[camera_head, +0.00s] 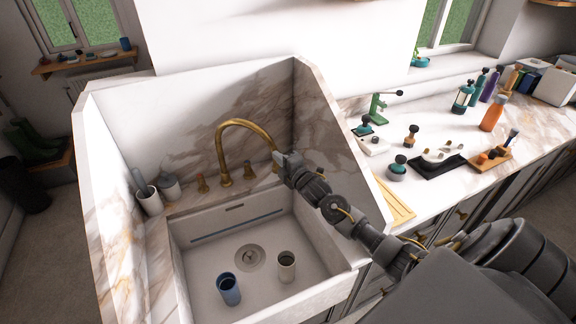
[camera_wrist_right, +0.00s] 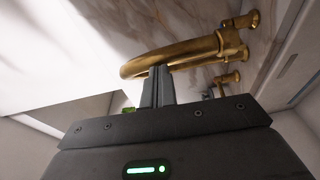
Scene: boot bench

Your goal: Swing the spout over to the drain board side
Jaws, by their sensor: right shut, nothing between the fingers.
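The brass gooseneck spout (camera_head: 246,126) rises behind the sink basin, and its arch leans to the right in the head view. My right gripper (camera_head: 280,157) is shut and empty at the spout's free end. In the right wrist view the closed fingers (camera_wrist_right: 158,84) stand right against the outline of the brass spout (camera_wrist_right: 185,50); I cannot tell whether they touch it. The spout's tip is partly hidden by the gripper. A pale wooden slatted board (camera_head: 398,206) lies right of the sink, partly behind my right arm. My left gripper is out of view.
The sink basin (camera_head: 205,267) holds a blue cup (camera_head: 229,290) and a grey cup (camera_head: 287,267). A high marble splash wall (camera_head: 327,125) stands right of the spout. Bottles and tools crowd the right counter.

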